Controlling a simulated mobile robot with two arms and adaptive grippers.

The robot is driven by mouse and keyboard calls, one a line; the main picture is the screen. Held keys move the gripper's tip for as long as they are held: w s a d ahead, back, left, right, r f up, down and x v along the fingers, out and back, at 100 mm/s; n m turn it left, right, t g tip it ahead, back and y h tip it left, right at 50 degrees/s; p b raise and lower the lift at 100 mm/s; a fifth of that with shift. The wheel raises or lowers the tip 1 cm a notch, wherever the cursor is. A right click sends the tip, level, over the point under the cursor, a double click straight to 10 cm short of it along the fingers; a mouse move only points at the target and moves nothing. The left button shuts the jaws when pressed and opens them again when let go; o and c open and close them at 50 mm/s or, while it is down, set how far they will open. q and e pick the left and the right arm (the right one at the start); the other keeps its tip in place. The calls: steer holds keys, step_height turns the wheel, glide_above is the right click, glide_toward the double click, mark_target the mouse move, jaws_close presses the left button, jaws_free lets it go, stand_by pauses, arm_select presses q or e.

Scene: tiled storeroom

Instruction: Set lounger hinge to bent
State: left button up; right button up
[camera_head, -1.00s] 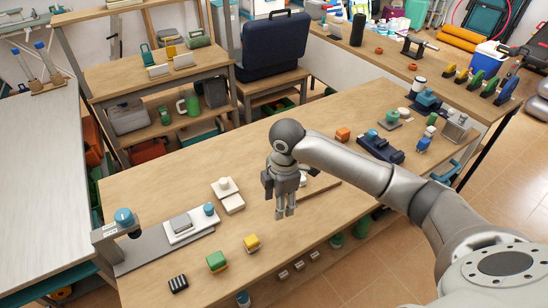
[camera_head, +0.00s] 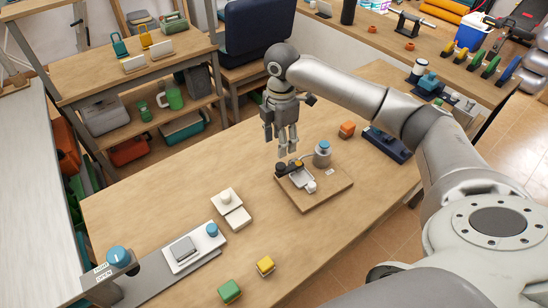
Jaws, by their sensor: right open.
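I cannot tell for sure which thing is the lounger hinge. A small fixture of white and dark parts (camera_head: 301,180) sits on a wooden board (camera_head: 317,201) on the bench, beside a grey cylinder with a blue top (camera_head: 322,154). Another candidate is a pair of joined-looking white plates (camera_head: 238,216), one bearing a pale knob, lying left of the board. My right gripper (camera_head: 288,149) points down with its fingers apart and empty, above the far left corner of the board. Contact with anything is not visible. My left gripper is out of view.
The bench (camera_head: 160,205) also bears an orange block (camera_head: 347,129), a dark blue device (camera_head: 387,144), a yellow block (camera_head: 265,265), a green block (camera_head: 229,291) and a grey rail with a blue knob (camera_head: 118,257). Bare bench top lies left of the gripper.

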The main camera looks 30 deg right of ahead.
mark_target(281, 165)
steer(key=f, duration=0.3)
steer(key=s+f, duration=0.1)
steer(key=f, duration=0.1)
steer(key=shift+f+p, duration=0.35)
steer(key=shift+f, duration=0.05)
step_height(281, 165, down, 3)
steer(key=shift+w+r, duration=0.15)
steer(key=shift+f, duration=0.75)
steer(key=shift+c, duration=0.5)
steer(key=c, duration=0.4)
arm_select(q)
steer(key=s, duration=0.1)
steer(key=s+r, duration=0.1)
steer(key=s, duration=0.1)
arm_select(e)
jaws_close()
